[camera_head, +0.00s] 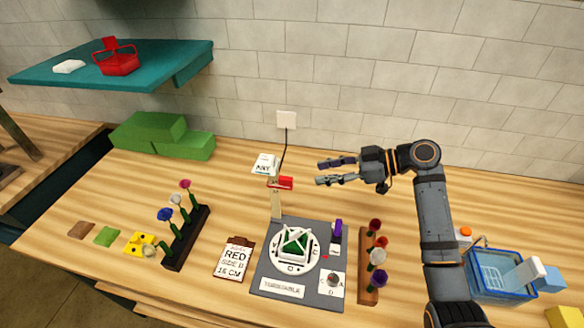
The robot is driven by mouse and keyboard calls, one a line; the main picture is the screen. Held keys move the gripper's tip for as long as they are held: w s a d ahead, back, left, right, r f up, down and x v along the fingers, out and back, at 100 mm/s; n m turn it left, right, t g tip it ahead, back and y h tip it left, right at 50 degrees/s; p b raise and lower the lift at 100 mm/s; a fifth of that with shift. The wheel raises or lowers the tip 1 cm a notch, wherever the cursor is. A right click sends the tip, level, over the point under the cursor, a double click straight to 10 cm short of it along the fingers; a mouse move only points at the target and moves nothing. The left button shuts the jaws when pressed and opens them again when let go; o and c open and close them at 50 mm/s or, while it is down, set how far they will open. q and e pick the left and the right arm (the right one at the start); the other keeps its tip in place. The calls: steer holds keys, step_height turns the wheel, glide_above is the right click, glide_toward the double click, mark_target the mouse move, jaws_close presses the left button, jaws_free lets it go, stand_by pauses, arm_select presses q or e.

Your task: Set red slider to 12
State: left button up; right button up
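The red slider (283,183) sits near the top of a pale upright post (276,206) at the back of the grey station board (262,270). Any scale marks on the post are too small to read. My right gripper (321,171) is to the right of the slider, its two dark fingers apart and pointing left toward it. A gap shows between fingertips and slider, and nothing is between the fingers. A clipboard card (233,260) appears to read "RED SIDE B 16 CM". My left gripper is not in view.
A white "ANY" sign (265,164) stands close behind the slider. A round white dial (279,257) with a green-and-white piece is on the board. Flower racks stand at left (190,240) and right (367,289). A blue basket (478,286) is at far right.

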mark_target(290, 179)
steer(key=p+x, duration=0.1)
steer(key=x, duration=0.2)
steer(key=p+x, duration=0.2)
steer(key=x, duration=0.1)
steer(key=p+x, duration=0.1)
steer(key=x, duration=0.2)
steer(key=shift+s+a+r, duration=0.2)
steer(key=shift+s+a, duration=0.1)
steer(key=shift+a, duration=0.15)
steer(key=shift+a+f+p, duration=0.2)
steer(key=shift+p, duration=0.1)
steer(key=shift+a, duration=0.1)
steer(key=shift+f, duration=0.1)
steer(key=shift+c, duration=0.6)
jaws_close()
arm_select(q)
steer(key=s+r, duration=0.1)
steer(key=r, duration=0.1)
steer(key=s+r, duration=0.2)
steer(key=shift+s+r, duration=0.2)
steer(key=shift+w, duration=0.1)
